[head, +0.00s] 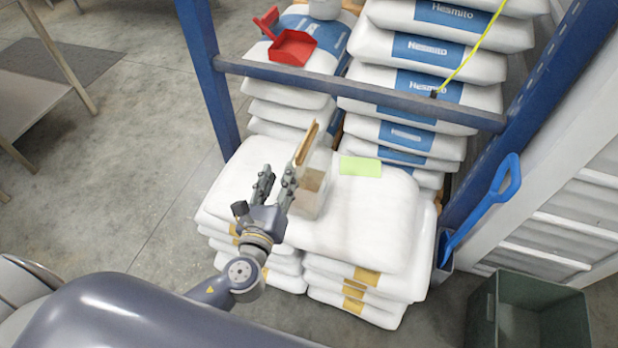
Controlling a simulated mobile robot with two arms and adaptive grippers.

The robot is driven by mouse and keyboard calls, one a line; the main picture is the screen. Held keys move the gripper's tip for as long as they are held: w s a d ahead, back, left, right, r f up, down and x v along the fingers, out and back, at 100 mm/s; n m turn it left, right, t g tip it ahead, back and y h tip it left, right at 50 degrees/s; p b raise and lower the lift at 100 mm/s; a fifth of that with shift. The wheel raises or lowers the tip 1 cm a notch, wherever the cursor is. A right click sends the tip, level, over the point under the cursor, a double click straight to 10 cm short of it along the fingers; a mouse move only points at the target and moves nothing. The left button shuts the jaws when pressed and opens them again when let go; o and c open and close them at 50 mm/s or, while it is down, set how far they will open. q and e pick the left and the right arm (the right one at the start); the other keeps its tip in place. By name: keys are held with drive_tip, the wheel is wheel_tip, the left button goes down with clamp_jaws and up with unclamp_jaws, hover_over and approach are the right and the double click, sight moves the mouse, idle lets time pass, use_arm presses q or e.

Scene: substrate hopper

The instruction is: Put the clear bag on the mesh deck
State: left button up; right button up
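The clear bag (312,184) looks like a see-through pouch with brown matter inside and a tan strip along its top. It stands on the top white sack of the front stack. My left gripper (276,183) is just left of the bag, above the same sack. Its two fingers are apart and the gap between them looks empty. The right finger is close to the bag's left side; I cannot tell whether it touches. My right gripper is not in view. I cannot make out a mesh deck in this view.
A blue rack frame (207,75) with a grey crossbeam (360,92) stands behind the front sacks (370,225). A red scoop (292,47) lies on sacks behind. A green card (360,167) lies right of the bag. A blue shovel (490,205) and green bin (540,290) are at right.

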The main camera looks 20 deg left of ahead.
sight(298, 166)
use_arm(q)
drive_tip(key=d+m+h, duration=0.1)
drive_tip(key=m, duration=0.1)
drive_tip(key=w+d+m+h, duration=0.1)
drive_tip(key=m, duration=0.2)
drive_tip(key=shift+d+r+t, duration=0.15)
drive_tip(key=shift+d+t, duration=0.25)
drive_tip(key=w, duration=0.4)
drive_tip(key=shift+w+d+p, duration=0.1)
drive_tip(key=shift+w+p, duration=0.25)
drive_tip(key=shift+p, duration=0.05)
drive_tip(key=shift+w, duration=0.6)
drive_tip(key=w, duration=0.4)
drive_tip(key=shift+w+d+p, duration=0.2)
drive_tip(key=shift+p, duration=0.2)
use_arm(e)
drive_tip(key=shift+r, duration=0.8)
use_arm(q)
drive_tip(key=shift+s, duration=0.1)
clamp_jaws()
drive_tip(key=shift+r, duration=0.1)
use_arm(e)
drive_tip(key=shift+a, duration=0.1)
